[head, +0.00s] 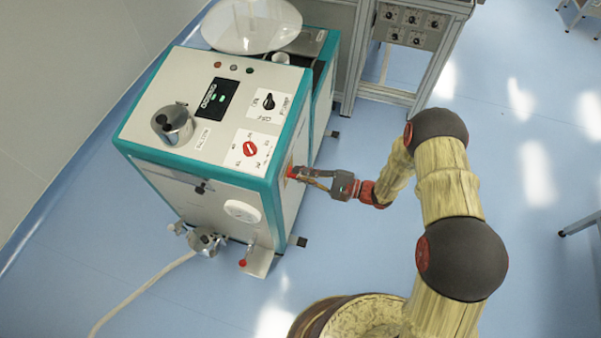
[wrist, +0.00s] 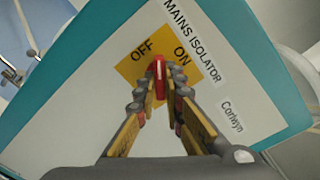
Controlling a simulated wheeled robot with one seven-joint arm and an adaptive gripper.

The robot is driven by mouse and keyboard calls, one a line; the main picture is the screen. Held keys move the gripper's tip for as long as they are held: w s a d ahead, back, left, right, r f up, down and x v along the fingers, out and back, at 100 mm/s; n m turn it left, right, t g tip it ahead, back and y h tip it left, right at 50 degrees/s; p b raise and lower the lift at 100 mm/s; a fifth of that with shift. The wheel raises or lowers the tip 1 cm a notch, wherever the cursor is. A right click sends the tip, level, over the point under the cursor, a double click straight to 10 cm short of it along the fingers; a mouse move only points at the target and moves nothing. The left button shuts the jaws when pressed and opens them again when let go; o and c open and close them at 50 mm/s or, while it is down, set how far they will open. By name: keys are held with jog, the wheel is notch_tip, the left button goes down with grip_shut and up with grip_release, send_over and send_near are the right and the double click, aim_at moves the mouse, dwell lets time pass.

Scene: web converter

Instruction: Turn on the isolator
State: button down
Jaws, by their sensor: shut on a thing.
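The mains isolator is a red rotary handle (wrist: 159,72) on a yellow plate (wrist: 128,68), on the side panel of the white and teal machine. The plate reads OFF at upper left and ON at upper right in the wrist view. The handle stands about upright in that view, its upper end between the two words. My gripper (wrist: 160,88) is shut on the handle, with a finger on each side. In the head view the red handle (head: 290,172) shows at the machine's right side, with my gripper (head: 298,174) against it. The fingers hide part of the plate.
The machine's top (head: 215,110) carries a red selector (head: 250,149), a black switch (head: 268,101), a display and a metal cylinder (head: 174,124). A red-tipped lever (head: 243,262) sticks out low at the front. A grey frame (head: 395,95) stands behind. The floor to the right is open.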

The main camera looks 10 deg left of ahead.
jog(key=m+p, duration=0.4)
jog(key=m, duration=0.6)
jog(key=shift+m, duration=0.6)
jog(key=c, duration=1.9)
grip_release()
jog(key=s+d, duration=0.1)
jog(key=d, duration=1.1)
